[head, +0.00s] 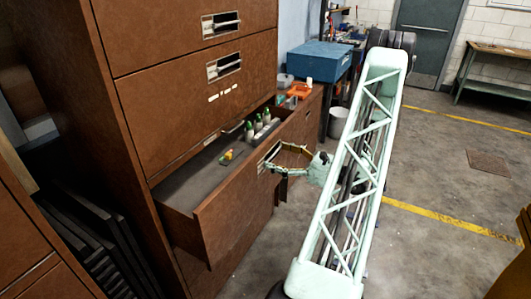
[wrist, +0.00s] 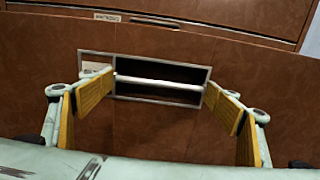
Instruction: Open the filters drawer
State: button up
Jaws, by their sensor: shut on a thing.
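A brown drawer (head: 232,208) stands pulled out from the cabinet in the head view, its grey inside showing. Its front (wrist: 150,130) also fills much of the wrist view, with a pale handle bar (wrist: 160,83) across a dark framed recess. A small label (wrist: 95,67) is on the frame's left; I cannot read it, so I cannot tell whether this is the filters drawer. My gripper (head: 273,160) is at this handle, its yellow-padded fingers at the two ends of the recess in the wrist view (wrist: 160,84). It is shut on the handle.
Several green-capped bottles (head: 260,125) and a small yellow item (head: 228,156) are in the drawer. Closed drawers (head: 200,100) are above. A blue box (head: 320,62) and a white bucket (head: 339,120) stand behind. Open floor (head: 440,180) lies to the right.

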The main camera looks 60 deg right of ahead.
jog(key=s, duration=1.2)
jog(key=shift+p, duration=0.3)
jog(key=o, duration=1.2)
jog(key=shift+c, duration=0.2)
jog(key=s, duration=1.2)
jog(key=shift+w, duration=0.1)
